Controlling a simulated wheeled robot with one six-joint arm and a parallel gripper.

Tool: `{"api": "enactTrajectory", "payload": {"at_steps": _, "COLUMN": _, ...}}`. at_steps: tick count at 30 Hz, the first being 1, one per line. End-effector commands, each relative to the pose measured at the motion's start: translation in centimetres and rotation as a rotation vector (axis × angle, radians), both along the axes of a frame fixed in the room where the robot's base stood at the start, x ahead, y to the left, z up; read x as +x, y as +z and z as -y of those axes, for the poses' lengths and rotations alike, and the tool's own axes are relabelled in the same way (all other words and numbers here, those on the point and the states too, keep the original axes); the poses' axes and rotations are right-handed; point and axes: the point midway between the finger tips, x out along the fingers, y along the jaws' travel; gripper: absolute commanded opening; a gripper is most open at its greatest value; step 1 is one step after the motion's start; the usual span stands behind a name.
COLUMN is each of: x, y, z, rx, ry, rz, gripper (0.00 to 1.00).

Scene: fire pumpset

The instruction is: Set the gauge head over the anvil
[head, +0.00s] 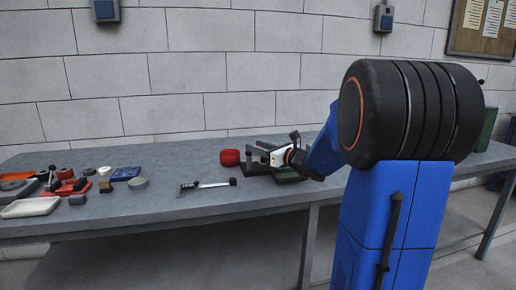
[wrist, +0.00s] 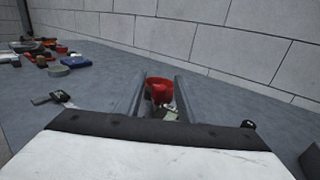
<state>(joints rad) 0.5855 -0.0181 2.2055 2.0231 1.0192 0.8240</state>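My gripper (head: 260,157) reaches left over the bench, at a small dark stand-like fixture (head: 250,168). The fixture is partly hidden by my gripper, and I cannot make out a gauge head or an anvil on it. In the wrist view my gripper (wrist: 160,84) has its two grey fingers parallel and apart. A red round thing (wrist: 160,80) shows between and beyond the fingertips, with a small pale metallic part (wrist: 171,115) nearer. In the head view a red round thing (head: 230,157) stands just left of the fixture. No contact with the fingers is clear.
A caliper-like tool (head: 208,185) lies on the grey bench (head: 160,210), left of the fixture. Several small tools and parts, including a blue one (head: 126,173), crowd the bench's left end. A block wall (head: 180,90) rises behind. The bench between is mostly clear.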

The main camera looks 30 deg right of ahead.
Motion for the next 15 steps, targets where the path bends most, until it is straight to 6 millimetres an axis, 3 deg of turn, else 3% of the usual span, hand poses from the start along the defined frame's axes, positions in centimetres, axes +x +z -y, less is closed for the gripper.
{"api": "enactTrajectory", "payload": {"at_steps": 5, "x": -0.02, "y": -0.02, "z": 0.02, "rx": 0.000, "ry": 0.000, "rz": 0.000, "gripper": 0.33}}
{"api": "enactTrajectory", "payload": {"at_steps": 9, "x": -0.03, "y": -0.02, "z": 0.02, "rx": 0.000, "ry": 0.000, "rz": 0.000, "gripper": 0.00}}
{"api": "enactTrajectory", "payload": {"at_steps": 15, "x": -0.03, "y": -0.04, "z": 0.05, "rx": 0.000, "ry": 0.002, "rz": -0.001, "gripper": 0.00}}
